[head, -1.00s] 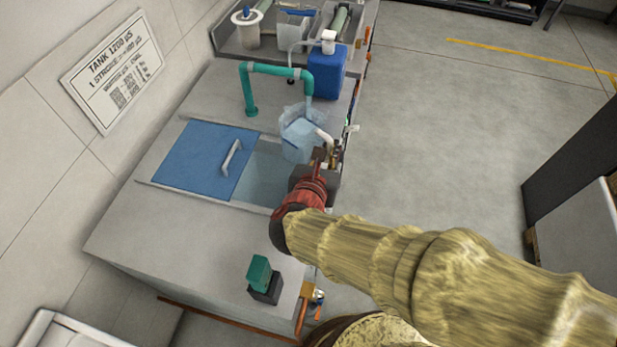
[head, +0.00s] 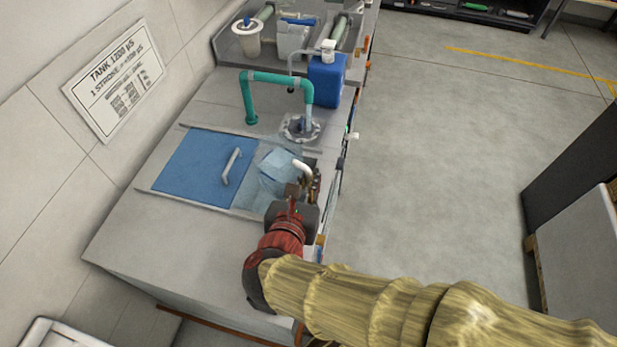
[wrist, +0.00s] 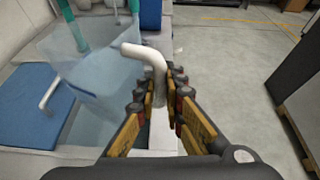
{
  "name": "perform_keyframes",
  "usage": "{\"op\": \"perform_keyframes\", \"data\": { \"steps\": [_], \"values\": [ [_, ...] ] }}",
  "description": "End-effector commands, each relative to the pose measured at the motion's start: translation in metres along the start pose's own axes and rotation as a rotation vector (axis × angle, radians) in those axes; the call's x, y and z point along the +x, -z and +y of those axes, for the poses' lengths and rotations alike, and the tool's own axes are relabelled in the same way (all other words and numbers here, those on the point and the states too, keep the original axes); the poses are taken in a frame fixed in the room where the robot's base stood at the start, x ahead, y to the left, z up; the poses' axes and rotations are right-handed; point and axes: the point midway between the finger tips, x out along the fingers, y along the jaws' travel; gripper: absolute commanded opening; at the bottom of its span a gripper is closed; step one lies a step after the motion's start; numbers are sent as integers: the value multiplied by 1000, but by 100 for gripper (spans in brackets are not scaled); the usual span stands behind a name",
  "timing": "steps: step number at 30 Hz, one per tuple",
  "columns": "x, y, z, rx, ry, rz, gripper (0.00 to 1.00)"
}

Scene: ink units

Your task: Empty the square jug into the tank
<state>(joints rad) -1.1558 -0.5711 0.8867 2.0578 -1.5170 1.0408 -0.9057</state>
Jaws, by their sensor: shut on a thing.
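The square jug (head: 278,163) is clear and pale blue with a white handle (head: 302,170). My gripper (head: 304,186) is shut on that handle, which stands between the fingers in the wrist view (wrist: 158,85). The jug (wrist: 92,62) is held over the open part of the tank (head: 262,192), just right of the blue lid. It looks roughly upright; its water level is hard to make out. The tank opening also shows at lower left in the wrist view (wrist: 92,128). My fingers hide part of the handle.
A blue lid (head: 200,165) with a grey handle covers the tank's left part. A green pipe (head: 275,70) bends down over a round drain fitting (head: 300,128) behind the jug. A blue canister (head: 326,82) stands at the back right. The counter front is clear.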

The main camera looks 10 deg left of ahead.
Motion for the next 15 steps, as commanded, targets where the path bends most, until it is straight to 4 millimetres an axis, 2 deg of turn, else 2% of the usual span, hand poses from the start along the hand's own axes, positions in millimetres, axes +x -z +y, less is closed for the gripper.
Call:
{"op": "perform_keyframes", "data": {
  "steps": [15],
  "values": [
    [-5, -9, -3, -57, 24, 26, 0]
  ]
}}
